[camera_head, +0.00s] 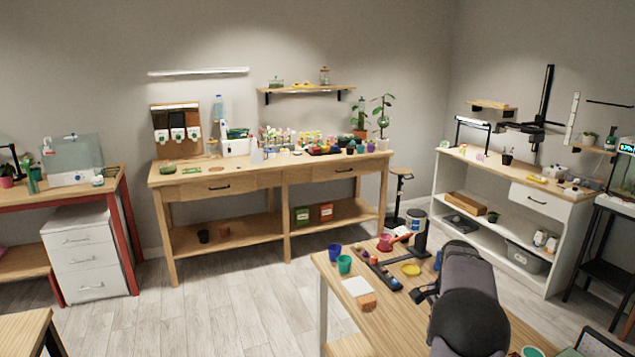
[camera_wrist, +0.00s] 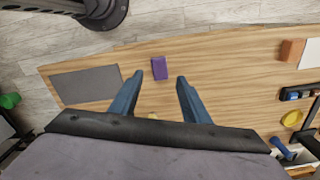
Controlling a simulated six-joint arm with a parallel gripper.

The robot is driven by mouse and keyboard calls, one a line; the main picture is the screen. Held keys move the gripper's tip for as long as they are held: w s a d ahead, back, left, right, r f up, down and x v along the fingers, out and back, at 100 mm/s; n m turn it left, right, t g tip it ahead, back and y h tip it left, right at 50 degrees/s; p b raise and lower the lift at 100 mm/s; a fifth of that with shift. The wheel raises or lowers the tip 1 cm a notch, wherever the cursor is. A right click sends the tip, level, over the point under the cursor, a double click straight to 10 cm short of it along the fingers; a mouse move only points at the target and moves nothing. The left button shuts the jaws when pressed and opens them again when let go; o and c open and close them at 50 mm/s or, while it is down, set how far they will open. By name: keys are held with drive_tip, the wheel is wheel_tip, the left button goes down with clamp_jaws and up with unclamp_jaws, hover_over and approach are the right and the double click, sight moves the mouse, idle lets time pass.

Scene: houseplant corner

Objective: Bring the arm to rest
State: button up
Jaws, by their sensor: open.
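My gripper (camera_wrist: 160,77) shows in the wrist view with its two blue fingers apart and nothing held between them. It points down over a wooden table (camera_wrist: 225,60). A small purple block (camera_wrist: 159,68) lies on the table and appears between the fingertips in the picture. I cannot tell the height of the fingers above it. In the head view my dark arm reaches over the same table (camera_head: 335,285) in the foreground and hides part of its top. The fingers cannot be made out there.
A grey mat (camera_wrist: 86,84) lies left of the fingers. Bare wood surrounds the purple block.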

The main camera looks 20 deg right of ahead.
drive_tip(key=w+a+r+n, duration=0.1)
drive_tip(key=a+n, duration=0.7)
drive_tip(key=a, duration=0.8)
drive_tip(key=s+a+f+n, duration=0.1)
drive_tip(key=s+a+n, duration=0.5)
drive_tip(key=a, duration=0.3)
drive_tip(key=s+a+f+n+p, duration=0.1)
drive_tip(key=s+a+f+n, duration=0.1)
drive_tip(key=s+a+n, duration=0.5)
drive_tip(key=s+a, duration=0.1)
drive_tip(key=a, duration=0.2)
drive_tip(key=shift+s+a+n, duration=0.3)
drive_tip(key=shift+s, duration=0.1)
